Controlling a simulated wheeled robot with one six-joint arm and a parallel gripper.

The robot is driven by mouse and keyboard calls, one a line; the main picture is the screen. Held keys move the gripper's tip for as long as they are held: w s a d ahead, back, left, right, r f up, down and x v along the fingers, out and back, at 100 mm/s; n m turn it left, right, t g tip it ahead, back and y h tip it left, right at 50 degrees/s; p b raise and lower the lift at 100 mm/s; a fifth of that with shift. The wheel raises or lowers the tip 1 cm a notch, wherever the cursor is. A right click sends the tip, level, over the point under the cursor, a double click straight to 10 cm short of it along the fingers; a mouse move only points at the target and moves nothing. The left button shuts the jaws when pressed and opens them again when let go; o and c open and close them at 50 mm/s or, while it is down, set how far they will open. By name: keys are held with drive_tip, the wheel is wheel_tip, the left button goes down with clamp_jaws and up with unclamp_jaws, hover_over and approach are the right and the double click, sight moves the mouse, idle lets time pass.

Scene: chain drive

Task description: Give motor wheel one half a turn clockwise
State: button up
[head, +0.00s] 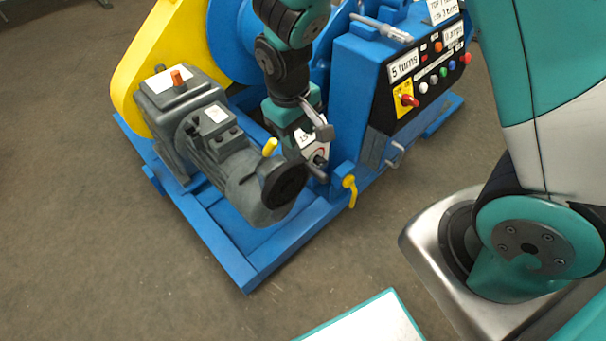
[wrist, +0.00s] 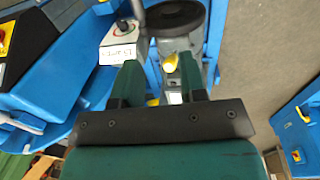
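The motor wheel (head: 287,187) is a dark disc on the near end of the grey motor (head: 228,160). A yellow handle (head: 270,147) stands up on the motor beside the wheel. In the wrist view the wheel (wrist: 178,17) is at the top, beyond the fingers, and the yellow handle (wrist: 171,62) shows between the fingertips. My gripper (head: 285,120) points down just behind the wheel end of the motor. In the wrist view its two teal fingers (wrist: 158,66) are apart, with nothing visibly clamped. I cannot tell how far the fingertips are from the wheel.
A labelled box with a grey lever (head: 318,128) stands close to the right of my gripper. The blue control panel (head: 380,100) with buttons and a red switch is farther right. A yellow-handled valve (head: 349,188) sits low on the blue frame.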

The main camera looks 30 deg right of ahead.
drive_tip(key=f+h+b, duration=0.1)
drive_tip(key=f+b, duration=0.1)
drive_tip(key=a+f+h+b, duration=0.1)
drive_tip(key=f+b, duration=0.1)
drive_tip(key=b, duration=0.1)
drive_tip(key=f+t+h+b, duration=0.1)
drive_tip(key=f+b, duration=0.1)
drive_tip(key=b, duration=0.1)
drive_tip(key=shift+w+a+f+h, duration=0.15)
drive_tip(key=shift+a+f+h, duration=0.05)
drive_tip(key=shift+a+h, duration=0.1)
clamp_jaws()
drive_tip(key=h+b, duration=0.1)
drive_tip(key=b, duration=0.3)
approach(315, 171)
drive_tip(key=shift+t, duration=0.3)
drive_tip(key=x, duration=0.7)
drive_tip(key=shift+d+f, duration=0.1)
drive_tip(key=shift+f, duration=0.2)
